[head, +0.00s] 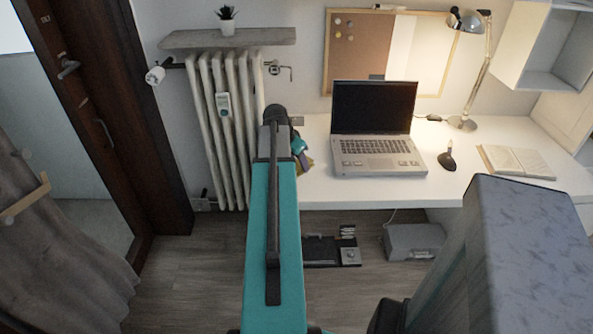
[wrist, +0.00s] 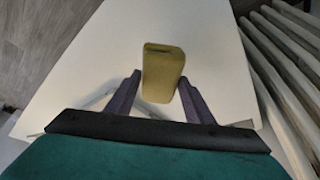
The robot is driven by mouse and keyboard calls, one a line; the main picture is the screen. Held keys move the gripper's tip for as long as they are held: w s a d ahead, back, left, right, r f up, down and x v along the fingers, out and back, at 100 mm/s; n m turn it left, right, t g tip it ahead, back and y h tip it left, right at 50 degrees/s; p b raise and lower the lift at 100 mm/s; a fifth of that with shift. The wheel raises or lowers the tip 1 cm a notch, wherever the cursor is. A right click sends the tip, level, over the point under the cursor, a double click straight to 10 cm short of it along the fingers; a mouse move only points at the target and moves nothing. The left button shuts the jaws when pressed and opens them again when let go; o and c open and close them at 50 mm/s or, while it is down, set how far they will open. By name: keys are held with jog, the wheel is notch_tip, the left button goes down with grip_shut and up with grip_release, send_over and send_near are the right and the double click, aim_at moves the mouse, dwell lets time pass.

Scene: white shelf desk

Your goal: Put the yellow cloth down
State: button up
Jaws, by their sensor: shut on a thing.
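The yellow cloth (wrist: 162,75) shows in the wrist view as a folded, block-like yellow piece between the two purple-grey fingers of my gripper (wrist: 160,97). My gripper is shut on it. The white desk (wrist: 95,75) lies beneath the cloth in the wrist view; I cannot tell whether the cloth touches it. In the head view my arm hides most of the gripper, and only a little yellow shows beside it at the left end of the desk (head: 365,188).
A laptop (head: 375,130) stands on the desk right of my gripper. A dark mouse-like object (head: 447,159), an open book (head: 515,161) and a lamp (head: 484,60) are farther right. The white radiator (head: 225,125) is close on the left. Bare desk lies before the laptop.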

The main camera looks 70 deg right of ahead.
aim_at(298, 168)
jog(key=shift+d, duration=0.1)
dwell(0.3)
jog(key=shift+f+p, duration=0.35)
jog(key=shift+f, duration=1.4)
jog(key=shift+f, duration=0.1)
jog(key=o, duration=1)
jog(key=shift+c, duration=0.2)
jog(key=shift+b+v, duration=0.5)
jog(key=shift+v, duration=5.6)
